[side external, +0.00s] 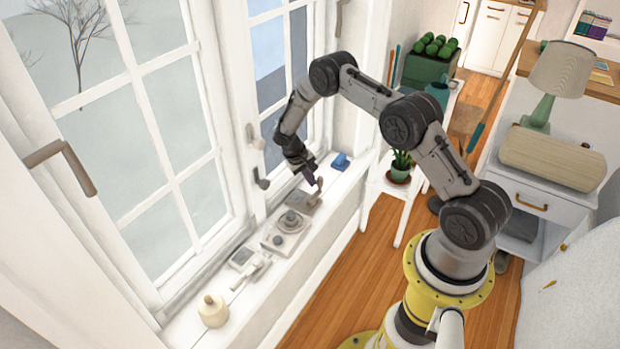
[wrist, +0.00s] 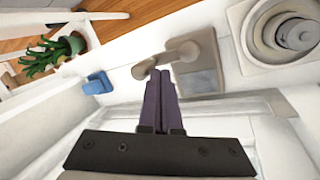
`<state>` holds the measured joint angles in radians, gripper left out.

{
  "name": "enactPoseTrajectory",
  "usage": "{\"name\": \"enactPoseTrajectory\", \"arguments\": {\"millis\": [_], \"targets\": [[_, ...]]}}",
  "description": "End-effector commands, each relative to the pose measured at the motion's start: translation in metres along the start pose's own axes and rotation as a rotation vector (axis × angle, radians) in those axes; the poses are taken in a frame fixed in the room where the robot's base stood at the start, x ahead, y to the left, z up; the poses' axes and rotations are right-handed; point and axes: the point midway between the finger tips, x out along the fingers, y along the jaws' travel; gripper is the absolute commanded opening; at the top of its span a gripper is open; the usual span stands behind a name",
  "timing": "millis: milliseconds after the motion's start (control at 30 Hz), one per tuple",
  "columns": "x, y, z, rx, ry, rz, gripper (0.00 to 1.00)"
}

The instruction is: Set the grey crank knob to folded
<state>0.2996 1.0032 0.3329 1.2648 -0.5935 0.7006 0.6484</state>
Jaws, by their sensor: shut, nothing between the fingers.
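The grey crank (wrist: 190,52) sits on a square grey plate (wrist: 205,80) on the window sill. Its arm points left in the wrist view and ends in a rounded grey knob (wrist: 141,70) that overhangs past the plate's edge. In the side external view the crank's plate (side external: 301,203) lies just below my gripper (side external: 311,181). My gripper's dark purple fingers are shut and empty. In the wrist view the fingertips (wrist: 160,74) are at the crank arm, just right of the knob. I cannot tell whether they touch it.
A round dial (side external: 290,222) on a pale base stands beside the crank. A blue block (side external: 341,161) lies on the other side. A switch box (side external: 243,259) and a cream knob (side external: 212,310) are further along the sill. Window handles (side external: 262,180) jut close by. A potted plant (side external: 401,168) stands behind.

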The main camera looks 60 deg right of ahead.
Motion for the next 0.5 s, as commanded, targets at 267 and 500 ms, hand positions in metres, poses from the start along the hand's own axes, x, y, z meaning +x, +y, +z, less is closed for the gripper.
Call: {"name": "enactPoseTrajectory", "arguments": {"millis": [267, 500], "targets": [[-0.0006, 0.0013, -0.0007, 0.001, -0.006, -0.013, 0.00], [-0.0010, 0.0040, -0.0018, -0.007, -0.023, -0.052, 0.00]]}}
